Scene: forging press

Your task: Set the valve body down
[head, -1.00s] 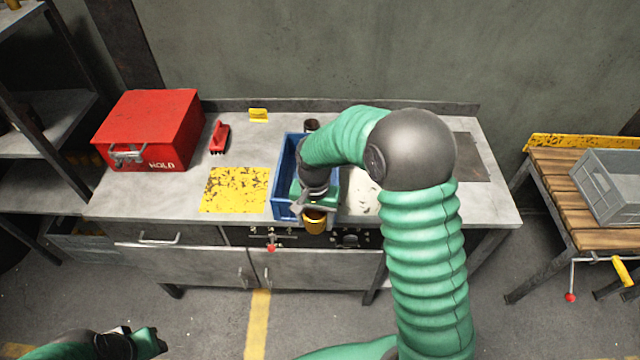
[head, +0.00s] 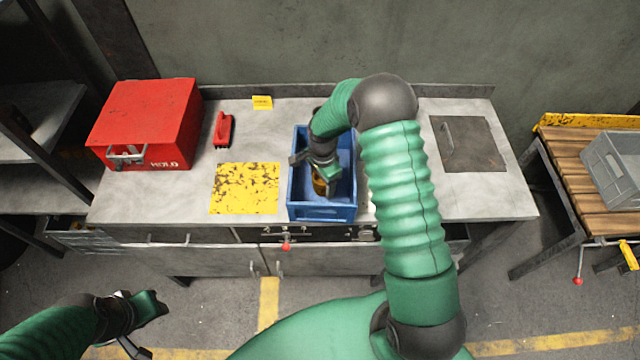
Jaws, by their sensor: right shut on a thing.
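A worn yellow patch (head: 245,188) lies beside the crate. A dark plate (head: 468,144) lies at the right. A grey bin (head: 612,165) sits on a wooden bench.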

